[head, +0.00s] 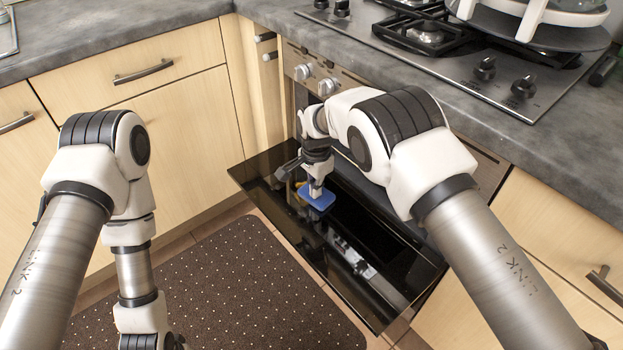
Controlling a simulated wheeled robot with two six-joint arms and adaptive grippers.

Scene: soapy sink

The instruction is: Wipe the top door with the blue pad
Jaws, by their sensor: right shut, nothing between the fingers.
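The blue pad (318,198) lies on or just above the dark glass of the open oven door (375,291), which is folded down and reflects my arm. My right gripper (316,188) points down at the pad, its fingertips at the pad's upper side. It is shut with nothing between the fingers; whether it touches the pad is unclear. A small yellowish thing shows beside the fingers, too small to make out. My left gripper (155,343) is at the bottom edge, mostly cut off, far from the pad, over the mat.
A brown dotted mat (225,290) covers the floor left of the door. Wooden cabinets (185,125) with metal handles stand behind and to the right. The grey counter (120,38) holds a gas hob (470,65) with knobs and dishware. Oven knobs (315,80) are above the opening.

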